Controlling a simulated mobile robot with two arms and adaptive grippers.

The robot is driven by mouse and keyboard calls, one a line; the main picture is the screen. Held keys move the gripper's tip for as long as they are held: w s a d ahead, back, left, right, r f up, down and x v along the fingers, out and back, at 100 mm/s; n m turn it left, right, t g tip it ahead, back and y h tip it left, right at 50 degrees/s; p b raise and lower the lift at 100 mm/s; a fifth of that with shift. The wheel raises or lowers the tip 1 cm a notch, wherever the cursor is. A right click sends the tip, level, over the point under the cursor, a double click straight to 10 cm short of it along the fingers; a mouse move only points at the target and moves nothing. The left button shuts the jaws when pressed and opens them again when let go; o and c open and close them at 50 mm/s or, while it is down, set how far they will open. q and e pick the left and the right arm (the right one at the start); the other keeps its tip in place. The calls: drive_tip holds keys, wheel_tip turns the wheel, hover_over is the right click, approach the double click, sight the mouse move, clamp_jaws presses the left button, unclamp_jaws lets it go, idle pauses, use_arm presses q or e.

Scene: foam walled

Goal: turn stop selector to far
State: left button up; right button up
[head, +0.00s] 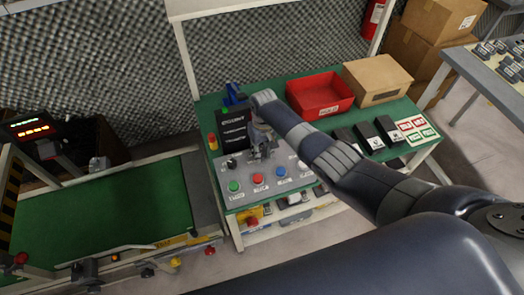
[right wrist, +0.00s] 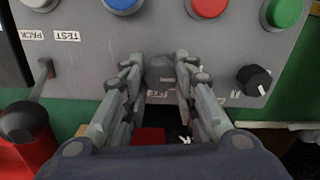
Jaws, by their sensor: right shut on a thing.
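The grey control panel (head: 248,199) lies on the green bench. It carries a green button (head: 234,187), a red button (head: 258,180) and a blue button (head: 281,172). My right gripper (head: 262,152) is low over its far part. In the right wrist view, my right gripper (right wrist: 162,92) is shut on a small dark grey knob (right wrist: 160,70) at the panel edge, with a finger on each side. I take this knob for the stop selector; its pointer and most of its labels are hidden. My left gripper is not in view.
A black knob (right wrist: 254,79) is right of the fingers; a lever with a black ball (right wrist: 24,121) is left. A black display (head: 233,136) stands behind the panel. A red tray (head: 319,112) and a cardboard box (head: 376,78) are farther back. A green conveyor (head: 105,215) is left.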

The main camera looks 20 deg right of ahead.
sight(263, 153)
idle(0.5)
drive_tip(key=o, duration=1.1)
drive_tip(key=shift+r, duration=0.1)
wheel_tip(263, 153, up, 12)
drive_tip(key=shift+d+f, duration=0.1)
drive_tip(key=shift+d, duration=0.05)
